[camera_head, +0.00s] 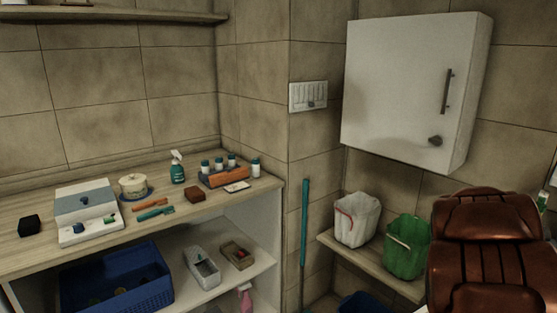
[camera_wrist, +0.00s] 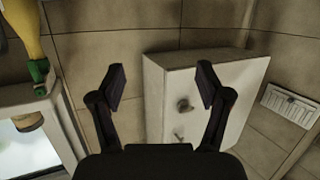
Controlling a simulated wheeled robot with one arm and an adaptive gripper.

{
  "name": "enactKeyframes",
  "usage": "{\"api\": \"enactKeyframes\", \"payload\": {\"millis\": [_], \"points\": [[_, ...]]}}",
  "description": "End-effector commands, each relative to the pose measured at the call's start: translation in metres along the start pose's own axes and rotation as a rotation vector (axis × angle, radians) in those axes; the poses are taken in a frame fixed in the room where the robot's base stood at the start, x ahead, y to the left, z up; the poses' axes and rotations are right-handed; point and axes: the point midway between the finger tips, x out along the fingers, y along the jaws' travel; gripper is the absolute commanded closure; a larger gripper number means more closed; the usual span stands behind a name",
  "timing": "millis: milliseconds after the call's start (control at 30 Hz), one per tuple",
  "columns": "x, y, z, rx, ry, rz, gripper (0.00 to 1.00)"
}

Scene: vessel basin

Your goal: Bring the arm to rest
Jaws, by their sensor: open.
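My gripper (camera_wrist: 160,84) shows in the wrist view with its two dark fingers spread apart and nothing between them. Beyond the fingers in that view is a white wall cabinet (camera_wrist: 213,92), tilted in the picture, with a round knob on its door. The gripper is apart from the cabinet as far as I can see. In the head view the gripper is not visible. The same white cabinet (camera_head: 408,90) hangs on the tiled wall at the upper right, its door shut, with a bar handle and a knob.
A blue basket (camera_head: 118,280) sits below. White (camera_head: 357,222) and green (camera_head: 408,247) buckets stand on a low shelf by a brown padded chair (camera_head: 490,255).

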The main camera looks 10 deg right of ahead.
Motion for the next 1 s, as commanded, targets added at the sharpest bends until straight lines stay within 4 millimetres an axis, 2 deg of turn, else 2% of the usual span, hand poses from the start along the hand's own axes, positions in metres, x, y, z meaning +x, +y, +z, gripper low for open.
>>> {"api": "enactKeyframes", "payload": {"millis": [67,267,467,667,800,1000], "points": [[-0.013,-0.015,0.003,-0.009,-0.055,0.005,0.23],[-0.063,-0.053,0.033,-0.04,-0.262,0.011,0.23],[-0.131,-0.091,0.072,-0.085,-0.494,-0.02,0.23],[-0.215,-0.125,0.113,-0.153,-0.729,-0.09,0.23],[-0.282,-0.143,0.141,-0.222,-0.897,-0.159,0.23],[-0.382,-0.152,0.176,-0.344,-1.125,-0.272,0.23]]}}
